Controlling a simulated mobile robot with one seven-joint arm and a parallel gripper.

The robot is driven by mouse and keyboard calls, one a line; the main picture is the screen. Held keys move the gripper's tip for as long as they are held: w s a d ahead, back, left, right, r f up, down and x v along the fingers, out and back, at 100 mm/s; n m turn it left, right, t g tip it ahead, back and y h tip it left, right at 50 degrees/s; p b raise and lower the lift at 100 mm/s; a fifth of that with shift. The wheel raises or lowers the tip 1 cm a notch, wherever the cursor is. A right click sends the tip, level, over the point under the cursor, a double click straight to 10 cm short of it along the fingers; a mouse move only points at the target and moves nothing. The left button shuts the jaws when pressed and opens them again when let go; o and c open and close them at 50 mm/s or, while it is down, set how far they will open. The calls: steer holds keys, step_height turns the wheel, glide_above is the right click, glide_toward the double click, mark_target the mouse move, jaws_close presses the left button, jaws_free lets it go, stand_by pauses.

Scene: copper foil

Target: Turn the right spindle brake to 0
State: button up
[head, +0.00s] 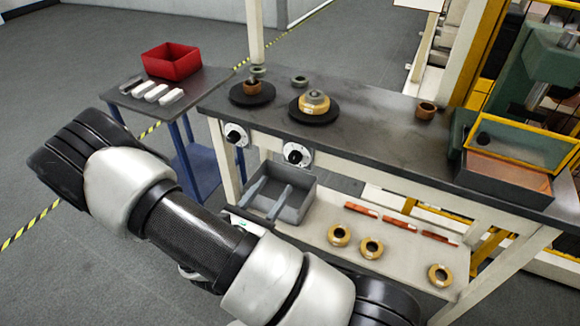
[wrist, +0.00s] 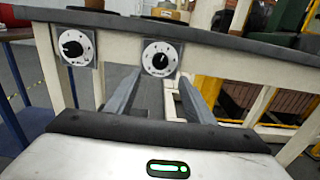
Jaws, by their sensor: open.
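The right spindle brake (head: 297,153) is a white round dial with a black knob on the front edge of the workbench. In the wrist view this dial (wrist: 149,55) is nearly centred, just beyond the fingertips. Its numbers are too small to read. My gripper (head: 277,182) is open and empty, below and in front of the dial in the head view. In the wrist view the two grey fingers of my gripper (wrist: 160,76) stand apart, below the knob and not around it. The left brake dial (head: 235,134) also shows at left in the wrist view (wrist: 75,47).
The workbench (head: 380,125) carries two dark turntables (head: 318,112) with rings and coils above the dials. A grey bin (head: 305,195) and several copper rings lie on the lower shelf (head: 320,215). A side table with a red bin (head: 172,64) stands at left.

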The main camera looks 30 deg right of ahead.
mark_target(293, 160)
steer(key=b+x, duration=0.1)
steer(key=x, duration=0.9)
steer(key=shift+w+d, duration=0.25)
steer(key=c, duration=1.1)
steer(key=shift+o, duration=0.2)
steer(key=shift+r+n, duration=0.1)
steer(key=shift+n, duration=0.2)
